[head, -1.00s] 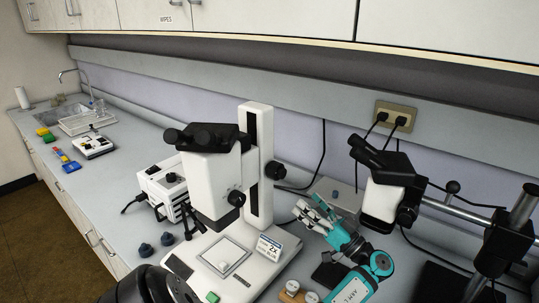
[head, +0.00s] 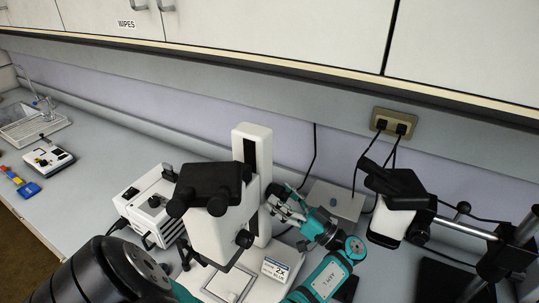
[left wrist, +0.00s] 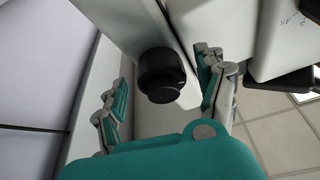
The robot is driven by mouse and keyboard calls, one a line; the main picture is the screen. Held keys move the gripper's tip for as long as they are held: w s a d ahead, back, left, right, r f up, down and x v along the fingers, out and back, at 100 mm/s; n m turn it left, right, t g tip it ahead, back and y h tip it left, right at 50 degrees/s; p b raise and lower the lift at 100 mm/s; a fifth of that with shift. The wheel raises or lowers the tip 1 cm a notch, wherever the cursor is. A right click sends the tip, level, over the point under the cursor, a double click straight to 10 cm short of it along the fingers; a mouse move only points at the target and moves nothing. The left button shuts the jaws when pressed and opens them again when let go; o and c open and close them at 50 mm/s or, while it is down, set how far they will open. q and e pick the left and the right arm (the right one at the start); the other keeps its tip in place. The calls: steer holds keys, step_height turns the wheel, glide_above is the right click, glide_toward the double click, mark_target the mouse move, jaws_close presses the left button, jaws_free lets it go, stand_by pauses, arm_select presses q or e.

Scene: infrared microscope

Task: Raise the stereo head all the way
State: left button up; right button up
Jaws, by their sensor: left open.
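The stereo microscope's white head (head: 212,228) with black eyepieces (head: 208,182) sits on the front of its white column (head: 252,140). My left gripper (head: 280,202), teal with grey fingers, is at the right side of the column, where the side focus knob is mostly hidden behind the fingers. In the left wrist view, the black round knob (left wrist: 160,76) lies between the open fingers of my left gripper (left wrist: 163,72), with gaps on both sides. My right gripper is not in view.
A second microscope (head: 387,222) on a boom arm stands to the right. A white box unit (head: 150,205) stands left of the stereo microscope. Wall cabinets hang above, and the bench's far left is more open.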

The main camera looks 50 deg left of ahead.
arm_select(q)
steer(key=shift+a+r, duration=0.1)
steer(key=shift+a, duration=0.1)
steer(key=shift+s+d, duration=0.1)
steer(key=shift+d, duration=0.05)
steer(key=shift+c, duration=1)
steer(key=c, duration=1)
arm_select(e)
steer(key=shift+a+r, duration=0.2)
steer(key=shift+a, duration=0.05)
